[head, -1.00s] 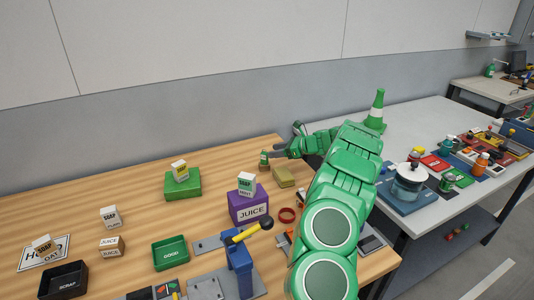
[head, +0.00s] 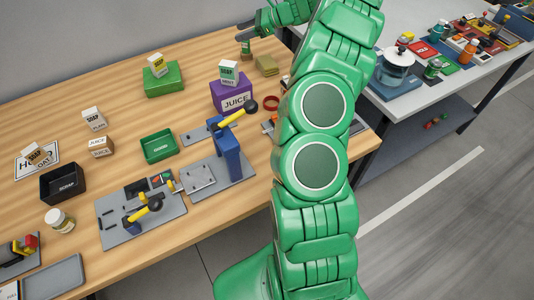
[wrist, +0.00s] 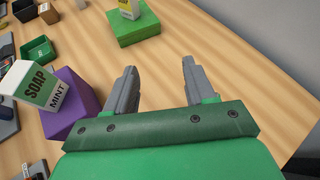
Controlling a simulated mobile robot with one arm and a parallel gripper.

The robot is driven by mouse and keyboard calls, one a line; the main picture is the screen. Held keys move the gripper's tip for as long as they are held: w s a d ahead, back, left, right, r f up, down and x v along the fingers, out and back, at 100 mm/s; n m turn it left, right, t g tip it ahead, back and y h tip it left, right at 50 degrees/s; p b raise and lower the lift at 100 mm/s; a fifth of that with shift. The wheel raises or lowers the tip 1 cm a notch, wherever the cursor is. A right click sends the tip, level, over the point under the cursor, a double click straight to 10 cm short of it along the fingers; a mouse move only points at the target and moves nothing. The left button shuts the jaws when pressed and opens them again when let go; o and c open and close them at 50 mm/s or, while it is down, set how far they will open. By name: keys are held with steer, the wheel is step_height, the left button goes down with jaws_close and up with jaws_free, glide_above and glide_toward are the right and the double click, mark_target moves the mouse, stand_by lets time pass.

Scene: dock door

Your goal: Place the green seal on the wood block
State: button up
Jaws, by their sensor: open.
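A small green upright piece, which looks like the green seal (head: 246,48), stands on the wooden table near its back right. A tan-olive block, which looks like the wood block (head: 267,66), lies flat to its right and nearer. Nothing sits on that block. My gripper (head: 244,33) is at the seal's top in the head view; I cannot tell whether it touches. In the wrist view my gripper (wrist: 158,66) has its two grey fingers wide apart, with only bare table showing between them. The seal and the wood block cannot be made out there.
A purple juice box (head: 231,95) with a soap carton (head: 229,73) on top stands left of the wood block. A green box (head: 164,82) bears another carton (head: 157,65). A red ring (head: 270,103) and a blue stand (head: 228,150) are nearer.

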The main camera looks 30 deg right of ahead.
steer(key=s+a+r+n+g+h, duration=0.1)
steer(key=s+a+r+n+g, duration=0.3)
steer(key=s+a, duration=0.55)
steer(key=s+a+r+n+g, duration=0.2)
steer(key=s+a+r+n, duration=0.45)
steer(key=a, duration=0.65)
steer(key=s+a+n+g+h, duration=0.2)
steer(key=s+a+n+h, duration=0.15)
steer(key=s, duration=0.75)
steer(key=s+a+n+g+h, duration=0.15)
steer(key=s+n, duration=0.25)
steer(key=s, duration=0.8)
steer(key=s+d+f+n+h, duration=0.2)
steer(key=s, duration=0.6)
steer(key=s+d+f+n+h, duration=0.1)
steer(key=s+d+n+h, duration=0.1)
steer(key=s, duration=0.6)
steer(key=shift+s+d+f+n+h, duration=0.35)
steer(key=shift+d+n, duration=0.25)
steer(key=shift+d, duration=0.2)
